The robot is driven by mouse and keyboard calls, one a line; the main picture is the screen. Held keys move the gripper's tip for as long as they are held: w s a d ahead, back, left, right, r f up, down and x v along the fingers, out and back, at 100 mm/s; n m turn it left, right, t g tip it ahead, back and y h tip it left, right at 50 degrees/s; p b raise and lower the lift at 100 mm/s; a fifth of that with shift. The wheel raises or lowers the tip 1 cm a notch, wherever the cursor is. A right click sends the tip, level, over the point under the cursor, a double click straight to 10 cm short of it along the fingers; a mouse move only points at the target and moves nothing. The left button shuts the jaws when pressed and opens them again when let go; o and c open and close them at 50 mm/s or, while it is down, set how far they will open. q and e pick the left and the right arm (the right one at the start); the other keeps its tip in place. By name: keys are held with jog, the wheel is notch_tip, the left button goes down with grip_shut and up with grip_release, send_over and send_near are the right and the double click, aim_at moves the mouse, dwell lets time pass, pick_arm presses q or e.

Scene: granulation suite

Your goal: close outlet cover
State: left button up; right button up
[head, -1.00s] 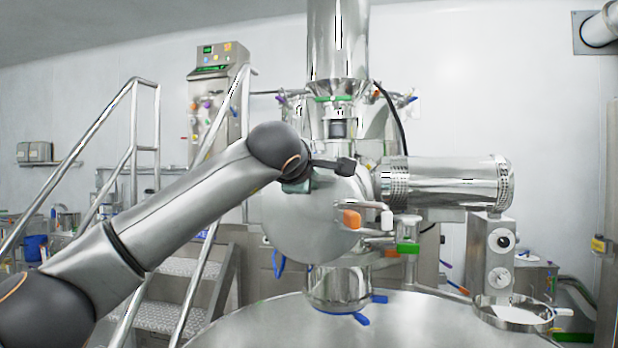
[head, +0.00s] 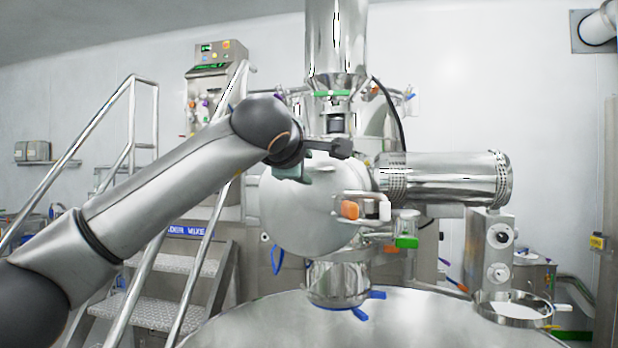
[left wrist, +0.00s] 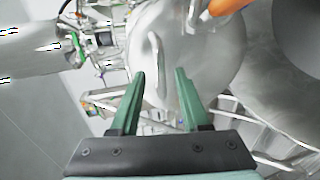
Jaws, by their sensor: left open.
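The outlet cover looks to be the large round polished metal disc (head: 300,220) at the middle of the head view, below the vertical metal column. An orange-tipped handle (head: 349,209) shows at its right edge. In the left wrist view the rounded metal surface (left wrist: 195,65) fills the upper middle, with a pale bar-like shape on it. My left gripper (head: 291,172) is at the upper left of the disc and partly overlaps it. My right gripper is not in view.
A horizontal metal cylinder (head: 450,180) extends right of the disc. A wide domed metal lid (head: 400,325) lies below. Stairs with handrails (head: 157,130) stand at left. A control cabinet (head: 213,85) stands behind. A round pan (head: 513,310) is at lower right.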

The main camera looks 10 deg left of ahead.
pick_arm(q)
jog(key=b+v, duration=0.2)
jog(key=v, duration=0.7)
